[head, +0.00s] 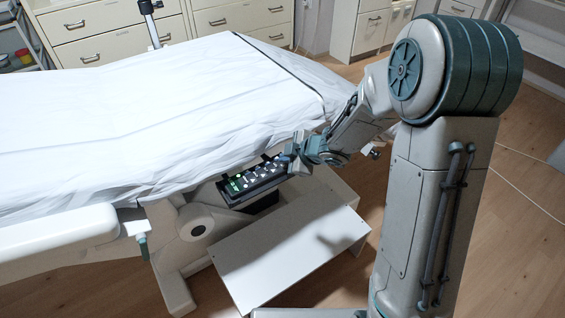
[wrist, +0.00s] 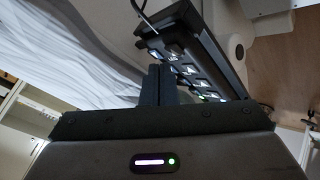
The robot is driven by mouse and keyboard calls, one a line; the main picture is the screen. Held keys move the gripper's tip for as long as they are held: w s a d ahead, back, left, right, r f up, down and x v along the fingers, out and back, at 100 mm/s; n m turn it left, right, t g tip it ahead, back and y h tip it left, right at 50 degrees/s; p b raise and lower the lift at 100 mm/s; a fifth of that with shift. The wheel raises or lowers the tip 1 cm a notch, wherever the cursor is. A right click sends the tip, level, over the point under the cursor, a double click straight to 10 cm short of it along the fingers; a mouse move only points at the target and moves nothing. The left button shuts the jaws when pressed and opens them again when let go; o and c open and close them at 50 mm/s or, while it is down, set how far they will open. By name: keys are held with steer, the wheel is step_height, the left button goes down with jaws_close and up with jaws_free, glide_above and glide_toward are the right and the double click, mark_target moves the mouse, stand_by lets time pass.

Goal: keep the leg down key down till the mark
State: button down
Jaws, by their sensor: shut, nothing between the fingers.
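The couch's key panel (head: 252,181) is a dark handset with rows of pale keys and green lights, held at the couch's side below the sheet. In the wrist view the panel (wrist: 203,43) runs diagonally at upper centre, with lit keys along its near face. My gripper (head: 289,158) is at the panel's right end in the head view. In the wrist view its shut, empty fingers (wrist: 158,70) end beside the keys nearest them. I cannot tell whether they touch a key, nor read which one is the leg down key. I cannot make out the mark.
The couch (head: 150,110) under a white sheet fills the left, with a dark band across its right part. A white step (head: 290,260) stands below the panel. Drawer cabinets (head: 105,30) line the back. Wooden floor is open at right.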

steer(key=shift+r, duration=0.1)
step_height(320, 180, up, 5)
steer(key=p, duration=0.5)
stand_by(0.3)
stand_by(1.0)
steer(key=s+d+r+m+t+h+p, duration=0.1)
steer(key=s+d+r+m+h+p, duration=0.3)
steer(key=d+r+m+h+p, duration=0.7)
steer(key=s+d+r+m+g+y, duration=0.2)
steer(key=s+r+m, duration=0.1)
steer(key=s+r, duration=0.4)
steer(key=s+d+r+m+g+y+p, duration=0.1)
steer(key=s+d+r+m+g+y, duration=0.1)
steer(key=s+r+m, duration=0.2)
steer(key=s+r, duration=0.3)
steer(key=s, duration=0.5)
steer(key=shift+s+r, duration=0.15)
steer(key=shift+s, duration=0.15)
